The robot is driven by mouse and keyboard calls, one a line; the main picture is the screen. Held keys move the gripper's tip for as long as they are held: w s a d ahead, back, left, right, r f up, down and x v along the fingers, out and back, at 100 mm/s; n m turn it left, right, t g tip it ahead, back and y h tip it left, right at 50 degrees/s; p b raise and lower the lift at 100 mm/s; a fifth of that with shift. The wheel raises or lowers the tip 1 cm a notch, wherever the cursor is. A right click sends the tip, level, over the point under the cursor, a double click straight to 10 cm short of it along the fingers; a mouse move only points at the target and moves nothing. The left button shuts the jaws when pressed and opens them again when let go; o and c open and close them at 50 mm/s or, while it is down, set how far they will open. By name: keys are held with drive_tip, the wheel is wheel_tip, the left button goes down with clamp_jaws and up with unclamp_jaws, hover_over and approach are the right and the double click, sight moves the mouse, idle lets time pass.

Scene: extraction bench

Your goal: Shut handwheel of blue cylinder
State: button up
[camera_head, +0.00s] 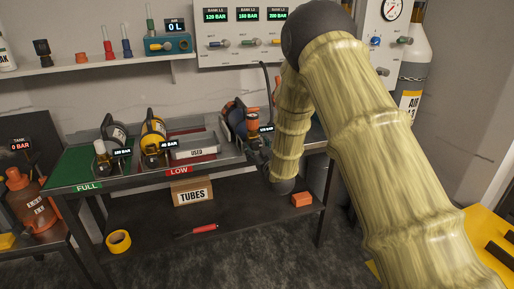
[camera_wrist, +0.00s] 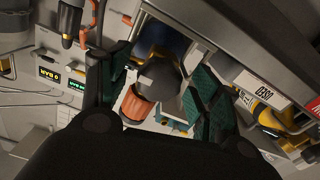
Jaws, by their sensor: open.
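The blue cylinder (camera_head: 234,118) lies at the right end of the bench, partly hidden by its own fittings and my arm. In the wrist view the ribbed orange handwheel (camera_wrist: 137,106) shows on a dark grey valve body, with the blue cylinder (camera_wrist: 160,38) behind. My gripper (camera_wrist: 155,95) is open, with one finger on each side of the valve and handwheel. I cannot tell whether either finger touches it.
A used tray (camera_head: 196,152), a yellow cylinder (camera_head: 152,132) and a grey cylinder (camera_head: 114,136) are left of the blue one on the bench. A gauge panel (camera_head: 242,50) is on the wall behind. A tubes box (camera_head: 192,192) stands on the lower shelf.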

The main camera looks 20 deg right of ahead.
drive_tip(key=shift+w, duration=0.15)
drive_tip(key=c, duration=1)
